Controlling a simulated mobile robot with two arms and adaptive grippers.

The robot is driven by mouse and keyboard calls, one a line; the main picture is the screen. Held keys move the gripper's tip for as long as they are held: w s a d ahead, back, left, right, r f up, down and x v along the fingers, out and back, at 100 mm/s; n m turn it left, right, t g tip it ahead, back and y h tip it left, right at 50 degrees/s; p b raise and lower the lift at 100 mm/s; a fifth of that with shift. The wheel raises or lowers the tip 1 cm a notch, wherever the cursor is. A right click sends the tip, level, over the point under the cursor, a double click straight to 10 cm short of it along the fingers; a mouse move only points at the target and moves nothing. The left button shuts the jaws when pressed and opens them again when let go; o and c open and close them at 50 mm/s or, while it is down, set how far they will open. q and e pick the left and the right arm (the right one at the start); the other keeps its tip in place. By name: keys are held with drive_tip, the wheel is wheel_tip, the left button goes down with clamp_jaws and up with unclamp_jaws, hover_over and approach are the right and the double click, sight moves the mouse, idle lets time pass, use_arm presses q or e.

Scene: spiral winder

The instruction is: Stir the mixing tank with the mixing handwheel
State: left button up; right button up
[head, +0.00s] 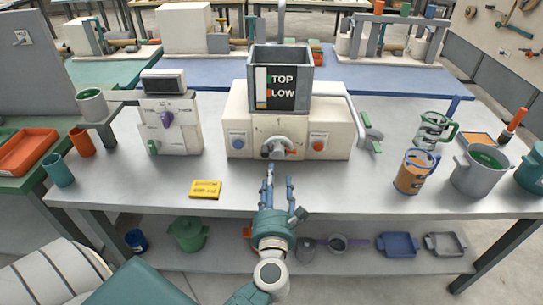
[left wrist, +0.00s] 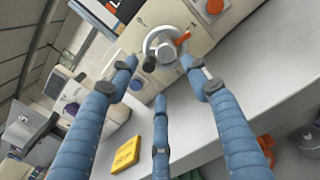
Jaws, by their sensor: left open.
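The mixing tank (head: 309,67) is an open grey box on top of a cream machine housing (head: 338,130) at the middle of the bench. My right gripper is not in view.
A yellow sign (head: 205,189) lies on the bench left of my arm. A cream unit (head: 182,134) with a purple knob stands left of the housing. A green-handled lever (head: 370,133) is at its right. Jugs and a grey pot (head: 477,172) stand further right.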

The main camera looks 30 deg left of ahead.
sight(278, 154)
use_arm(q)
drive_tip(key=shift+d+f+n, duration=0.1)
drive_tip(key=shift+f+n, duration=0.05)
drive_tip(key=shift+n, duration=0.15)
drive_tip(key=shift+w, duration=0.2)
drive_tip(key=x, duration=0.2)
drive_tip(key=p+x, duration=0.1)
drive_tip(key=x, duration=0.1)
drive_tip(key=shift+w+d, duration=0.15)
drive_tip(key=shift+d, duration=0.2)
drive_tip(key=p+x, duration=0.1)
drive_tip(key=x, duration=0.4)
drive_tip(key=shift+w+a, duration=0.1)
drive_tip(key=shift+a, duration=0.15)
drive_tip(key=shift+w+a+f, duration=0.1)
drive_tip(key=shift+w+a, duration=0.2)
drive_tip(key=shift+w, duration=0.1)
drive_tip(key=c, duration=1.1)
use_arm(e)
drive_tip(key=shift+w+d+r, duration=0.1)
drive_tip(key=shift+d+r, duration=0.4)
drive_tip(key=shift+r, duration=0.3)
